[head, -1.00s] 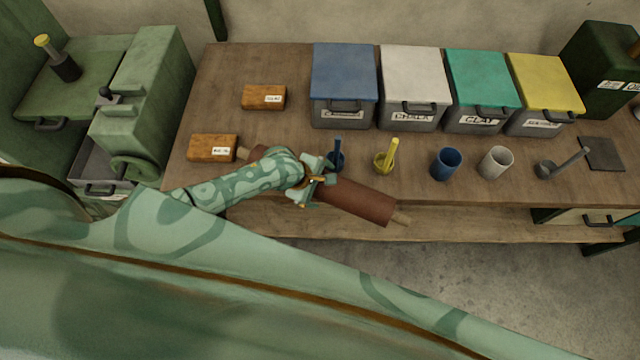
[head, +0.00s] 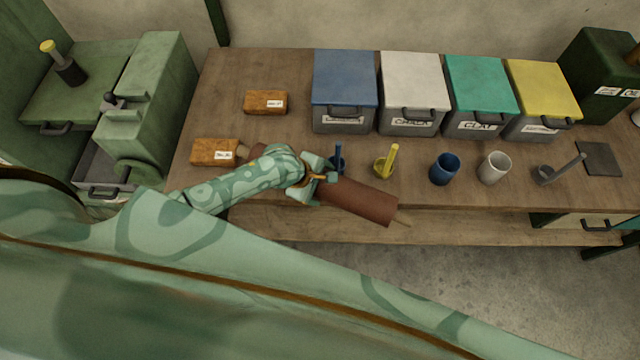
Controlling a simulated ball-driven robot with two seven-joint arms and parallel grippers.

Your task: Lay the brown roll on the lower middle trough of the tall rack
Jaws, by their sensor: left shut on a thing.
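The brown roll (head: 358,201) is in my left gripper (head: 318,179), which is shut on it near its middle. The roll slants from upper left to lower right, with its right end past the front edge of the bench. A pale core end sticks out at the lower right, and another shows at the upper left beside a wooden block. My left arm hides part of the roll's left half. The tall rack is not in view. My right gripper is not in view.
The wooden bench (head: 255,60) holds blue, white, green and yellow lidded bins (head: 345,75) at the back. Two wooden blocks (head: 215,152) lie at the left. Scoops and cups (head: 444,168) stand along the front. A green machine (head: 150,95) is at the left; open floor (head: 430,290) lies in front.

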